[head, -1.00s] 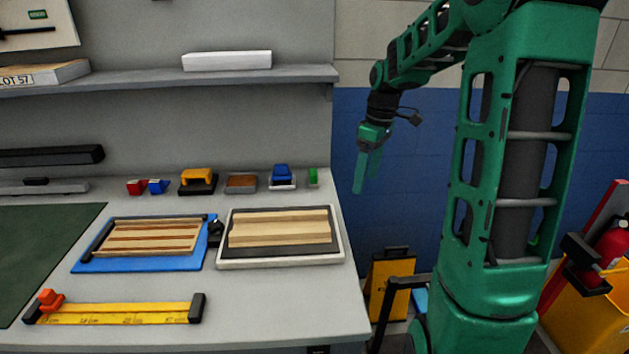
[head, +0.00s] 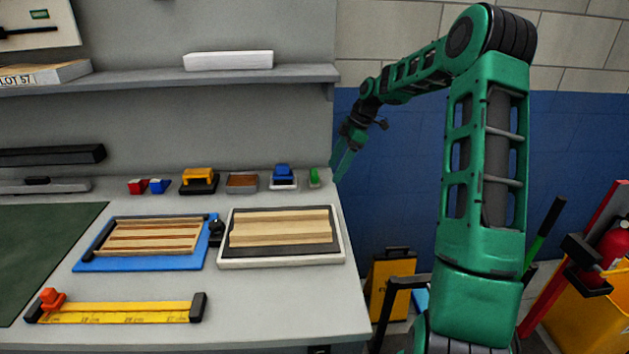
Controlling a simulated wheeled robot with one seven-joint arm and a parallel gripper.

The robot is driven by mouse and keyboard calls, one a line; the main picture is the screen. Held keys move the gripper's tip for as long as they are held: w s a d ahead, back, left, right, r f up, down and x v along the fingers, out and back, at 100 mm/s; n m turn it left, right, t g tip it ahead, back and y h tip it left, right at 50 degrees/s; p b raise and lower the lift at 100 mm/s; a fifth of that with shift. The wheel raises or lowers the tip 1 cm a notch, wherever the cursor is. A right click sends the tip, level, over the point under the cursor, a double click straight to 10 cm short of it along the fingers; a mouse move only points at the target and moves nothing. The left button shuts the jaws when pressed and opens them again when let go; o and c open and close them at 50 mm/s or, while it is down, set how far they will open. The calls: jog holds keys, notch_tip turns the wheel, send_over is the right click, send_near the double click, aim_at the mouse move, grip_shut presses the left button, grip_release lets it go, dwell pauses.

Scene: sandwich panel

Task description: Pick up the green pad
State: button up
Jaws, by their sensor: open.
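The green pad (head: 314,177) is a small green block standing at the back right corner of the grey workbench, in the head view. It is the rightmost in a row of small items. My gripper (head: 341,166) is open and empty, its green fingers pointing down just to the right of the pad in the picture. A narrow gap shows between them in the picture; how far apart they are in depth I cannot tell.
Left of the pad stand a blue block on a white base (head: 282,176), a brown block (head: 242,182) and a yellow-topped block (head: 199,180). A white tray (head: 338,257) with wood strips lies in front. A grey shelf (head: 150,82) runs above the row.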

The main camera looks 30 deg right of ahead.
aim_at(315, 171)
jog(key=shift+w+a, duration=0.3)
jog(key=shift+a, duration=0.4)
jog(key=shift+w+a, duration=0.25)
jog(key=shift+a, duration=0.4)
jog(key=a, duration=0.1)
jog(key=w+a, duration=0.1)
jog(key=a, duration=0.1)
jog(key=shift+w+a+f, duration=0.1)
jog(key=shift+w+f, duration=0.05)
jog(key=shift+x, duration=1.3)
jog(key=c, duration=1.1)
jog(key=shift+c, duration=0.2)
